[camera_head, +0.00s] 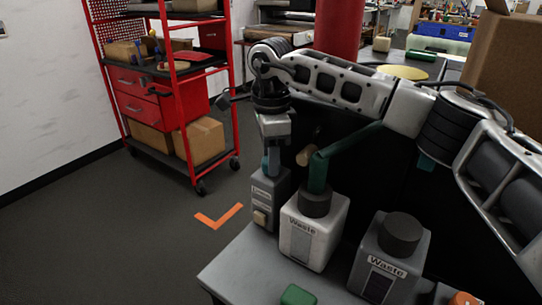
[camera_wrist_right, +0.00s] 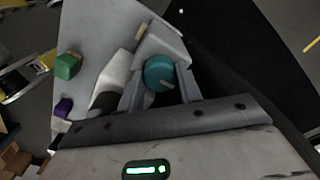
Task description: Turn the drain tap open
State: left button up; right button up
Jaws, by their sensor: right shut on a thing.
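The drain tap is a round teal knob (camera_wrist_right: 159,72) with a pale line on its face, seen in the right wrist view on top of a grey housing. My right gripper (camera_wrist_right: 160,88) has one finger on each side of the knob and is shut on it. In the head view, my right gripper (camera_head: 271,160) points down onto the top of a narrow grey unit (camera_head: 267,200) with small labels. There the knob is mostly hidden by the fingers. My left gripper is not in view.
A grey waste container (camera_head: 385,262) and a green block (camera_head: 298,296) are nearer. A red shelf cart (camera_head: 178,110) stands behind on the floor.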

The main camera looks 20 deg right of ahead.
jog(key=shift+r, duration=0.1)
dwell(0.3)
jog(key=o, duration=1)
notch_tip(320, 180, up, 16)
jog(key=shift+b, duration=0.35)
